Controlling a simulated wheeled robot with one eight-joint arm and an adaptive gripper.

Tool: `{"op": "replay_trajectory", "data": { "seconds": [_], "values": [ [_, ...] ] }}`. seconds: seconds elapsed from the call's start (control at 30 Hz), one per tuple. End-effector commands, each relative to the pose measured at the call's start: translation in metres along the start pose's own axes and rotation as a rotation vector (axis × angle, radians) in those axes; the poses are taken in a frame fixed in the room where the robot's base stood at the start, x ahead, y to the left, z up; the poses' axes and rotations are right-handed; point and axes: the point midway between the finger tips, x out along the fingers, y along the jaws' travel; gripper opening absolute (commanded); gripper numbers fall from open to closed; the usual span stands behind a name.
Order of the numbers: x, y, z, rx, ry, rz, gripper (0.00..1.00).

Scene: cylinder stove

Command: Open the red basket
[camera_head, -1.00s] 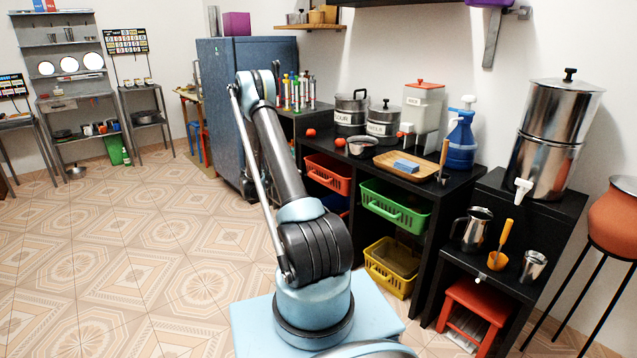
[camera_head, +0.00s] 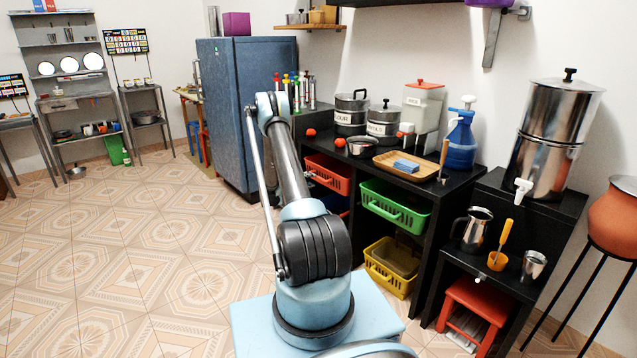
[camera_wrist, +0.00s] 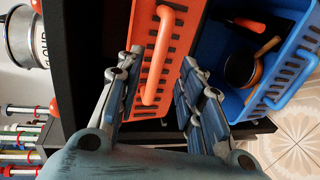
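The red basket (camera_head: 330,176), orange-red with slotted sides, sits in the upper left bay of the black shelf unit. In the wrist view the basket (camera_wrist: 172,18) is turned on its side, with its front handle (camera_wrist: 152,98) towards me. My gripper (camera_wrist: 160,62) is open, one finger on each side of the handle, with a gap between fingers and handle. I cannot tell whether either finger touches the basket. In the head view my arm mostly hides the gripper, left of the basket.
Green (camera_head: 395,207) and yellow (camera_head: 392,266) baskets fill the neighbouring bays. Pots and a wooden tray (camera_head: 405,165) stand on the black counter.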

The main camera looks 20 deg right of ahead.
Motion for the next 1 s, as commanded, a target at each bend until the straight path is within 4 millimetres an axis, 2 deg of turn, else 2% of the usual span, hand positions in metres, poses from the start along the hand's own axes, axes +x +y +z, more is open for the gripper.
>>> {"op": "replay_trajectory", "data": {
  "seconds": [0.2, 0.4, 0.6, 0.87, 0.9, 1.0],
  "values": [
    [0.039, 0.0, 0.001, 0.001, -0.002, 0.0, 0.35],
    [0.063, 0.0, 0.0, 0.001, -0.001, -0.001, 0.35],
    [0.074, 0.0, 0.0, 0.001, 0.0, -0.001, 0.35],
    [0.075, 0.0, 0.0, 0.001, 0.0, -0.001, 0.35],
    [0.075, 0.0, 0.0, 0.001, 0.0, -0.001, 0.3],
    [0.075, 0.0, 0.0, 0.001, 0.0, -0.001, 0.07]
  ]
}}
